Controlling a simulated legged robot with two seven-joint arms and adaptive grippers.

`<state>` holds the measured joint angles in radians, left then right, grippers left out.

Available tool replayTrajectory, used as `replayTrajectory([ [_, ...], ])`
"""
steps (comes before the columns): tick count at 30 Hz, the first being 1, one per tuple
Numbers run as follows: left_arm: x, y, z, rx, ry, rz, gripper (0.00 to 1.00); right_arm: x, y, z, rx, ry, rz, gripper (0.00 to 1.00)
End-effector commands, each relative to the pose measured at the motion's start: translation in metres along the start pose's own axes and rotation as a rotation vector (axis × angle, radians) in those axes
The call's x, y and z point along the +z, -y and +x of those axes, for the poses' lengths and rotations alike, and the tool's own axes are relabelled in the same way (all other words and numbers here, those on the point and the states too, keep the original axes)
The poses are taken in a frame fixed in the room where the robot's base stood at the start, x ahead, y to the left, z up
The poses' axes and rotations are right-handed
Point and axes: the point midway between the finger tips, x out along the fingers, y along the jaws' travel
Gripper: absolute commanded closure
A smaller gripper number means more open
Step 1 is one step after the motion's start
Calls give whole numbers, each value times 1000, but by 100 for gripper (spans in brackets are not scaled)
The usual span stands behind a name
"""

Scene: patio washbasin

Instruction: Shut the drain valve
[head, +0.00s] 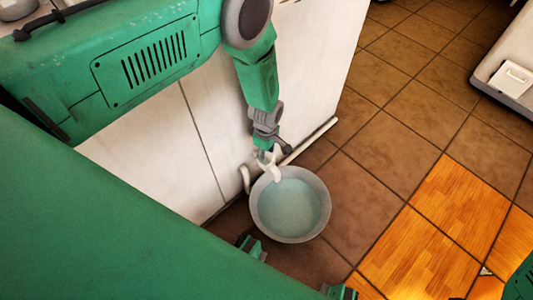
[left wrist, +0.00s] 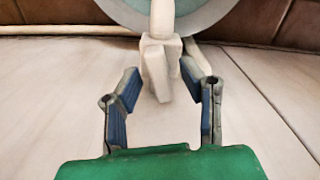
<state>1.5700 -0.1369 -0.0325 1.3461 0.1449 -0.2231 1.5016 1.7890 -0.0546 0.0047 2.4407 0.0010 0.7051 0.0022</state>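The drain valve (left wrist: 160,68) is a white fitting with a blocky handle at the wall, above a round basin. It shows small in the head view (head: 271,168), at the basin's back rim. My left gripper (left wrist: 163,82) is open, with one finger on each side of the handle's near end. A gap shows between each finger and the handle, and I cannot see any contact. In the head view my left gripper (head: 266,148) reaches down to the valve from above. My right gripper does not show clearly.
The grey basin (head: 257,214) holds pale water (head: 292,205) and stands on brown floor tiles. A white panelled wall (head: 165,140) rises behind it, with a white pipe (head: 310,140) along its foot. Open floor (head: 400,140) lies to the right.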

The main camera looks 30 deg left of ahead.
Motion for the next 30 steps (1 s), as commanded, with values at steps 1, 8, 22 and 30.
replayTrajectory([
  [1,0,0,0,0,0,0,65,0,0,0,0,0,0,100],
  [8,0,0,0,0,0,0,100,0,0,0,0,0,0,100],
  [22,0,-1,-1,1,0,220,100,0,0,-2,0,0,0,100],
  [30,0,-1,-1,2,0,289,100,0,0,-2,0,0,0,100],
])
